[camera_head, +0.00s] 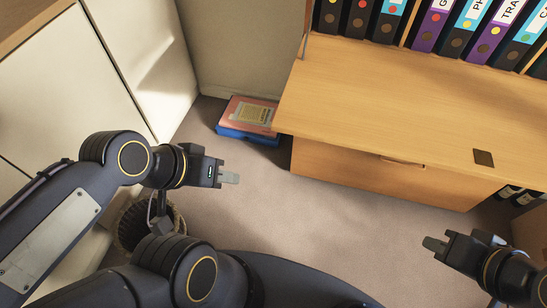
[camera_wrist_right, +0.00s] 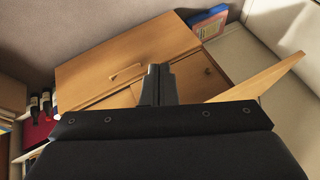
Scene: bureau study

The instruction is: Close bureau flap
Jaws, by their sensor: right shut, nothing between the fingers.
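The bureau flap (camera_head: 390,105) is open in the head view. It lies as a broad wooden board below the shelf of binders, with a small dark plate (camera_head: 483,158) near its right end. Under it is the bureau's front (camera_head: 350,175), with a handle (camera_head: 403,161). My right gripper (camera_head: 434,244) is shut and empty, apart from the flap and nearer to me than its front edge. Its fingers also show in the right wrist view (camera_wrist_right: 157,85), in front of the bureau's wooden panels. My left gripper (camera_head: 229,178) is left of the flap, touching nothing; its finger gap is not clear.
Several binders (camera_head: 437,22) stand behind the flap. Red and blue books (camera_head: 247,115) lie on the floor left of the bureau. A dark basket (camera_head: 132,228) is beneath my left arm. White cabinets (camera_head: 150,50) line the left. The carpet (camera_head: 300,220) between my grippers is clear.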

